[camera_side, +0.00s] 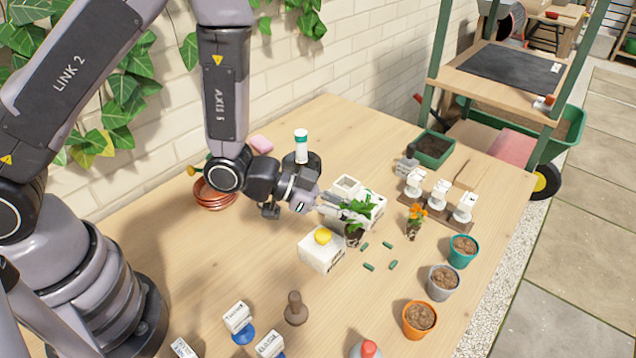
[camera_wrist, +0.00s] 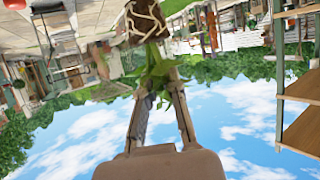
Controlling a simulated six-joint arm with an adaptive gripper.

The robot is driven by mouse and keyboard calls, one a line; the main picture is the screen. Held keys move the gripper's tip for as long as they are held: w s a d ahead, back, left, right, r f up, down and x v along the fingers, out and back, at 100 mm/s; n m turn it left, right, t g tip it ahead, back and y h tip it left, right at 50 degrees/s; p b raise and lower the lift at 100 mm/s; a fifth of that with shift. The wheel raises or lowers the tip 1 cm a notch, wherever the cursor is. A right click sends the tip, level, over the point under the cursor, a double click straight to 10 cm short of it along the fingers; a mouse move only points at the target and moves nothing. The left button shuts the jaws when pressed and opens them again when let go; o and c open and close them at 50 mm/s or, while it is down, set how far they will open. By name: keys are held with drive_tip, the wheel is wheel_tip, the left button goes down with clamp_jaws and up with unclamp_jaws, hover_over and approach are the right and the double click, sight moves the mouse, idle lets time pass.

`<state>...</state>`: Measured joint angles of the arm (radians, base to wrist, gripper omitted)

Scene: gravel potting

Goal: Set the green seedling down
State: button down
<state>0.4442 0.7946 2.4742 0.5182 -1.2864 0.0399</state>
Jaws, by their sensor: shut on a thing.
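The green seedling (camera_side: 357,207), a leafy plant with a dark root plug (camera_side: 353,238), is between the fingers of my gripper (camera_side: 346,212). The plug hangs below the leaves, just to the right of a white box; I cannot tell whether it touches the table. In the wrist view my gripper (camera_wrist: 160,88) is shut on the green seedling (camera_wrist: 160,68), with its brown, string-wrapped plug (camera_wrist: 145,20) beyond the fingertips. That view looks upside down, with sky at the bottom. The fingers partly hide the stem.
A white box (camera_side: 321,256) with a yellow top stands close by, and a white tray (camera_side: 372,212) is behind. An orange-flowered plant (camera_side: 414,221) stands to the right. Small green pieces (camera_side: 369,267) lie in front. Teal (camera_side: 463,252), grey (camera_side: 443,283) and orange (camera_side: 420,320) pots line the right edge.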

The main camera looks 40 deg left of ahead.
drive_tip(key=shift+m, duration=0.3)
drive_tip(key=d+f, duration=0.1)
drive_tip(key=f, duration=0.4)
drive_tip(key=s+d+f, duration=0.1)
drive_tip(key=f, duration=0.3)
drive_tip(key=s+d+f, duration=0.1)
drive_tip(key=f, duration=0.4)
drive_tip(key=shift+f, duration=0.35)
drive_tip(key=shift+f, duration=0.1)
drive_tip(key=c, duration=1.2)
unclamp_jaws()
drive_tip(key=shift+c, duration=0.2)
